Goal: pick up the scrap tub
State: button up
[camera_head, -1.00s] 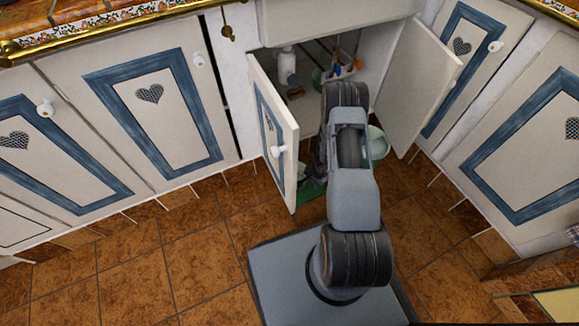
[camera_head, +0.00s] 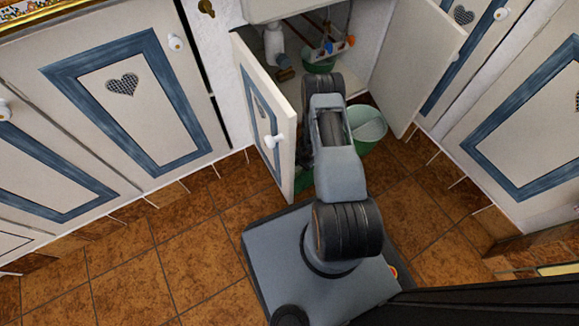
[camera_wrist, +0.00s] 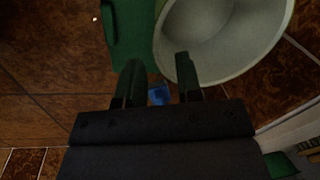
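A round tub (camera_head: 364,124), pale inside and green outside, stands open side up on the floor before the open cabinet, right of my arm. I take it for the scrap tub. It also shows large in the wrist view (camera_wrist: 225,35), cut off at the top. My gripper (camera_wrist: 158,78) is open, its two fingers apart and pointing down. The right finger overlaps the tub's near left rim in the picture; I cannot tell if they touch. Nothing is visibly held. My arm hides the gripper in the head view.
A green flat-sided object (camera_wrist: 130,40) lies left of the tub, with a small blue thing (camera_wrist: 159,95) below it. The open cabinet doors stand left (camera_head: 265,115) and right (camera_head: 418,60). A green container (camera_head: 320,66) sits inside the cabinet. The tiled floor at left is clear.

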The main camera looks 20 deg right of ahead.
aim_at(300, 170)
jog(key=f+b, duration=0.1)
jog(key=f, duration=0.1)
jog(key=f+b, duration=0.1)
jog(key=f, duration=0.2)
jog(key=shift+w+a+b, duration=0.15)
jog(key=shift+w+b, duration=0.05)
jog(key=shift+b, duration=0.15)
grip_shut()
